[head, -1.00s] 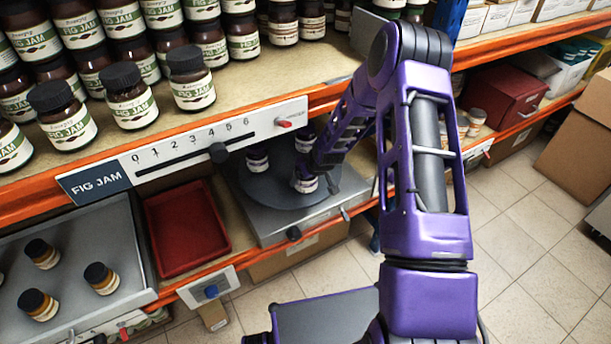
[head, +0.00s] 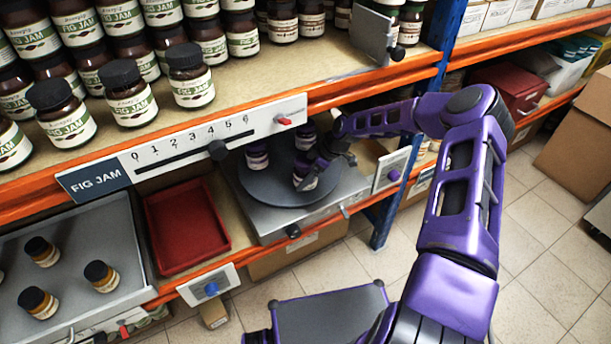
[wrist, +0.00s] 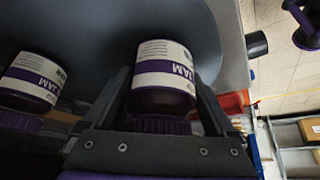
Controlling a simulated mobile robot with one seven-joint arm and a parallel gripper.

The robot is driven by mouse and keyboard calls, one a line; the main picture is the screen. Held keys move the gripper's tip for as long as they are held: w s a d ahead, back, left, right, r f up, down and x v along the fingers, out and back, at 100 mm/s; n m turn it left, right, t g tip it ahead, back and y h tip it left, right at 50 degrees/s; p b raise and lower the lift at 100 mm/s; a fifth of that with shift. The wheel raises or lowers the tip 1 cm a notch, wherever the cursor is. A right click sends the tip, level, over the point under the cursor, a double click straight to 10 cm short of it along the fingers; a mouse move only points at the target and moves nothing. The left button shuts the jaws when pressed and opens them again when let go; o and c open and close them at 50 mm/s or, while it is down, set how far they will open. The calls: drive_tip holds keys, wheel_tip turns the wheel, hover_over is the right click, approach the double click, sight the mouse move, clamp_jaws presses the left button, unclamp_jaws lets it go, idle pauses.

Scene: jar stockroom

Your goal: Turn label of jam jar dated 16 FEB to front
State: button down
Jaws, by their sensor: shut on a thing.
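My gripper (head: 312,168) is shut on a dark jam jar (head: 304,183) on the grey turntable (head: 280,193) on the lower shelf. In the wrist view the held jar (wrist: 163,75) appears upside down, with its purple lid between the fingers (wrist: 163,95). Its white label has a purple band reading "JAM" on the right and small print on the left. No date is readable. A similar jar (head: 257,158) stands left of it and also shows in the wrist view (wrist: 33,82). A third jar (head: 306,137) stands behind, partly hidden by my arm.
A red tray (head: 187,225) lies left of the turntable. Left of that, a grey tray (head: 120,240) holds several amber jars. The upper shelf (head: 270,80), crowded with fig jam jars, overhangs the turntable.

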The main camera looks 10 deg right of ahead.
drive_tip(key=shift+f, duration=0.25)
idle(0.7)
drive_tip(key=shift+c, duration=0.6)
unclamp_jaws()
drive_tip(key=shift+o, duration=0.6)
drive_tip(key=shift+f, duration=0.1)
drive_tip(key=p+v, duration=0.1)
drive_tip(key=v, duration=0.5)
drive_tip(key=shift+d+f, duration=0.2)
drive_tip(key=s+d, duration=0.4)
drive_tip(key=d, duration=0.6)
drive_tip(key=shift+s, duration=0.15)
drive_tip(key=shift+f, duration=0.2)
